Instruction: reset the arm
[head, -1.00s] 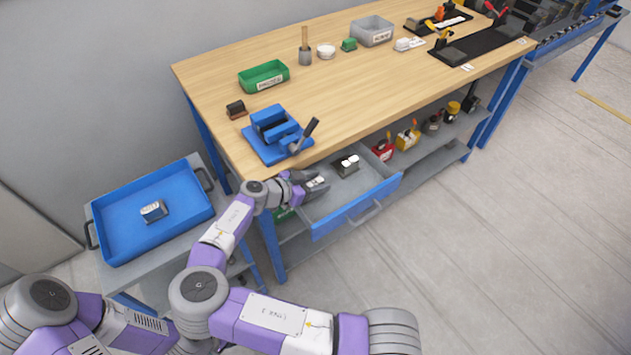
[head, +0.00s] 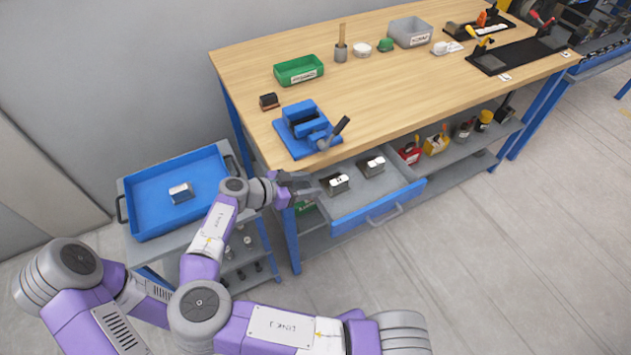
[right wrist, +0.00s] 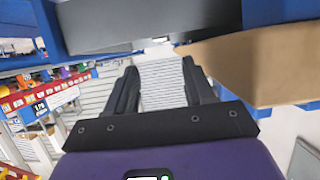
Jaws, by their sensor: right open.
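My right gripper (head: 308,186) is at the left end of the open drawer (head: 390,184), just left of the nearer grey block. In the right wrist view its two fingers (right wrist: 160,85) are spread with nothing between them. The nearer grey block with a white label (head: 336,184) rests in the drawer, apart from the fingers as far as I can tell. A second similar block (head: 371,166) lies behind it to the right. My left gripper is not in view.
The wooden bench top (head: 420,100) overhangs the drawer, with a blue vise-like fixture (head: 309,130) near its edge. A blue tray (head: 150,211) on a cart at left holds one block (head: 180,192). A lower shelf (head: 470,148) holds several items. Floor at right is clear.

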